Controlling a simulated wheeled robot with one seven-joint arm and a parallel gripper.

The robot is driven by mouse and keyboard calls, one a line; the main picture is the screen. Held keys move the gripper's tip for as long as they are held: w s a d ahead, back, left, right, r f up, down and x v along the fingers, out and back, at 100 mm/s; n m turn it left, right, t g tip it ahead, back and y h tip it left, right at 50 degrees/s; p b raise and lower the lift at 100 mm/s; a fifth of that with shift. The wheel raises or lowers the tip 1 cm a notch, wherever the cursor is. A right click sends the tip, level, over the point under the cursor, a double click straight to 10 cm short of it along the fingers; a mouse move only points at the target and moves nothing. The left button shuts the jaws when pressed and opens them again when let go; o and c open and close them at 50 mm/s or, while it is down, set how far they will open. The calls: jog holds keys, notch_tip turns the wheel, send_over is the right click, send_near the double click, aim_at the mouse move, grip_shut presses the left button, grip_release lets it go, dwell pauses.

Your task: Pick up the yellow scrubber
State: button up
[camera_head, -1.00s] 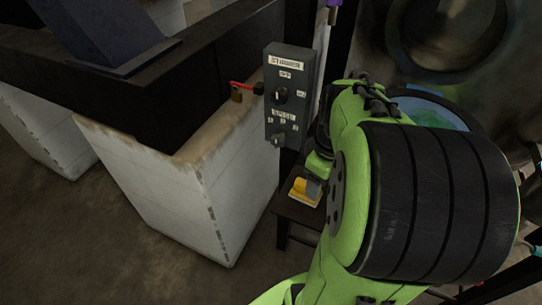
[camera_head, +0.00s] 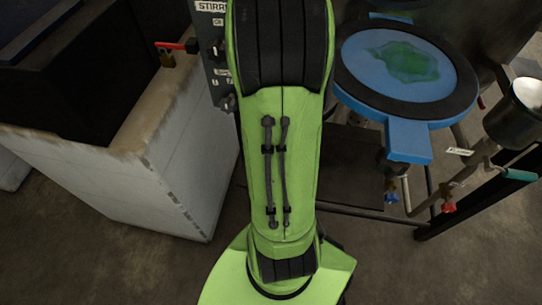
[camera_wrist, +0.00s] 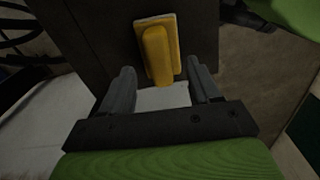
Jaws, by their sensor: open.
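The yellow scrubber (camera_wrist: 158,52) shows in the wrist view, a flat yellow pad with a raised yellow grip along its middle. It lies on a dark flat surface (camera_wrist: 98,45). My gripper (camera_wrist: 160,80) is open, its two grey fingers pointing toward the scrubber. The scrubber's near end lies roughly between the fingertips in the picture; I cannot tell how far off it is in depth. In the head view my green arm hides both the scrubber and the gripper.
A grey switch box (camera_head: 213,55) and a white-sided block (camera_head: 120,185) stand left of my arm. A round blue plate with a green patch (camera_head: 397,65) is at the right, with pipes and a red valve handle (camera_head: 448,207) below. Bare floor shows in front.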

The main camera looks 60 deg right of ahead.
jog(key=f, duration=0.2)
jog(key=f+b, duration=0.1)
jog(key=f, duration=0.1)
jog(key=shift+w+f+b, duration=0.2)
jog(key=shift+f+b, duration=0.1)
jog(key=shift+f, duration=0.1)
jog(key=shift+r, duration=0.1)
jog(key=shift+c, duration=0.4)
jog(key=c, duration=1)
notch_tip(320, 180, up, 10)
jog(key=p, duration=0.4)
